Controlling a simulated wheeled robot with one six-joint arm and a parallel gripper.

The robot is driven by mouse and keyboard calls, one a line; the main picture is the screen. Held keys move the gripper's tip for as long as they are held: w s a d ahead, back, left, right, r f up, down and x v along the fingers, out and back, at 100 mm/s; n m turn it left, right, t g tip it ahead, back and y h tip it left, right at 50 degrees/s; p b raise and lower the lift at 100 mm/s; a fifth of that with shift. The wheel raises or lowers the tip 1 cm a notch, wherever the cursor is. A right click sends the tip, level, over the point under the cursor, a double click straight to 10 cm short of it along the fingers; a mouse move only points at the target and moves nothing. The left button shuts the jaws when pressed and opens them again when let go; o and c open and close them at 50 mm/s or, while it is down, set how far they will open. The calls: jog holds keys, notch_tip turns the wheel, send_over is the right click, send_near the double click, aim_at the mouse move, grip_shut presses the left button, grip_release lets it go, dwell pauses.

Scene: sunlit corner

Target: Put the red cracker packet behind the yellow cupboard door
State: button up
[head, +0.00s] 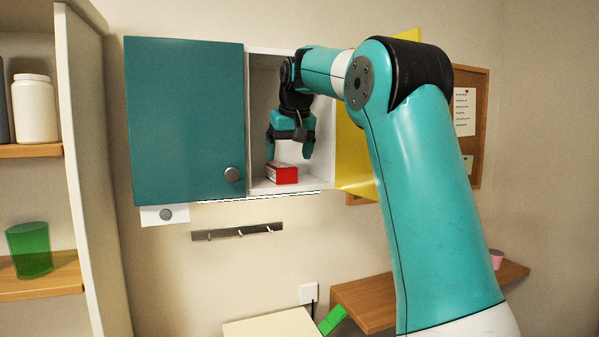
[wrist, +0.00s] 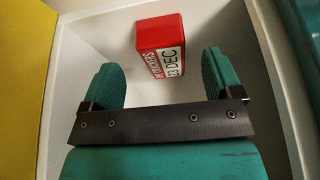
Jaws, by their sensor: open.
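The red cracker packet (head: 282,173) lies on the floor of the open white cupboard compartment (head: 305,187). It has a white label with dark print, and it also shows in the wrist view (wrist: 160,45). The yellow cupboard door (head: 357,160) stands open on the right of that compartment, partly hidden by my arm. It fills the left edge of the wrist view (wrist: 20,60). My gripper (head: 290,156) is inside the compartment, pointing down above the packet. Its fingers are apart with nothing between them, and the packet is clear of them.
A teal door (head: 185,120) covers the cupboard's left part. A hook rail (head: 237,232) is on the wall below. A shelf unit at left holds a white jar (head: 34,108) and a green cup (head: 30,250). A wooden shelf (head: 375,300) is at lower right.

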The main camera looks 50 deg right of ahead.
jog(key=s+a+b, duration=0.3)
jog(key=s+b, duration=0.1)
jog(key=s, duration=0.3)
jog(key=s+a+f+n+g+y, duration=0.1)
jog(key=a+f+n+y, duration=0.15)
jog(key=a+f, duration=0.55)
jog(key=s+a+f+n+y, duration=0.15)
jog(key=a+f+n, duration=0.3)
jog(key=a, duration=0.75)
jog(key=s+a+f+n+g+y, duration=0.1)
jog(key=s+a+f+n, duration=0.1)
jog(key=s+a+f, duration=0.4)
jog(key=s+a+f+n+g+y, duration=0.1)
jog(key=s+a+f+n+g, duration=0.1)
jog(key=s+a+f, duration=0.5)
jog(key=s+a+n, duration=0.1)
jog(key=s, duration=0.4)
jog(key=shift+s+f, duration=0.2)
jog(key=shift+s, duration=0.2)
jog(key=shift+a, duration=0.1)
